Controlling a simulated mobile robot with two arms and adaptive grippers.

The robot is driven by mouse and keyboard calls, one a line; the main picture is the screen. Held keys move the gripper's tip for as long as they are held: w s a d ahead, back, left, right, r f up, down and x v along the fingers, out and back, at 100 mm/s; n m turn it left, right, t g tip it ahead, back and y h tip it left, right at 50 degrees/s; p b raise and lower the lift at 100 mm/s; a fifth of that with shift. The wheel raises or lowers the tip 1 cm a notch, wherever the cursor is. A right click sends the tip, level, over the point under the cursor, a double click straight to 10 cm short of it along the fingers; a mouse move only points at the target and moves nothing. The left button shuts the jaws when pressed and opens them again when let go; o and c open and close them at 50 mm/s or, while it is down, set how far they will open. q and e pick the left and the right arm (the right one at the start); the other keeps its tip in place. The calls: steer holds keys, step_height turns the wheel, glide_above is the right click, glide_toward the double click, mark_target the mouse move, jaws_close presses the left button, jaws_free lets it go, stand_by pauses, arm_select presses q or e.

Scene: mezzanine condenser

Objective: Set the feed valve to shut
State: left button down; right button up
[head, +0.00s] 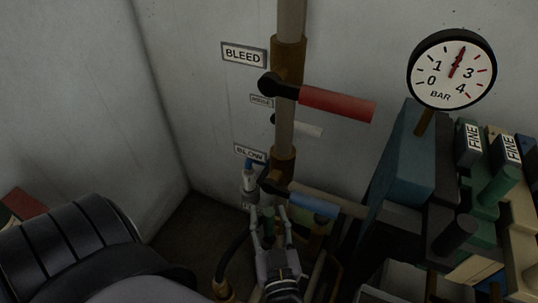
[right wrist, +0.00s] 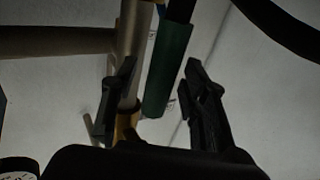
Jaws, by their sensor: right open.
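A green lever handle (head: 268,224) shows low on the pipework in the head view, below the blue lever. Its label is hidden, so I cannot read whether it is the feed valve. My right gripper (head: 269,212) is open, with its fingers on either side of the green handle. In the right wrist view, the green handle (right wrist: 168,70) and its black stem lie between the open fingers of the gripper (right wrist: 160,68). I cannot tell whether either finger touches it. My left gripper is not in view.
A red lever (head: 337,104) by the BLEED sign (head: 244,55), a white lever (head: 304,128) and a blue lever (head: 312,205) stick out rightward. A pressure gauge (head: 452,70) stands above blocks labelled FINE (head: 473,139) at right. The vertical pipe (head: 286,135) is close to my right gripper.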

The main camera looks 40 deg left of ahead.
steer(key=shift+c, duration=0.5)
jaws_close()
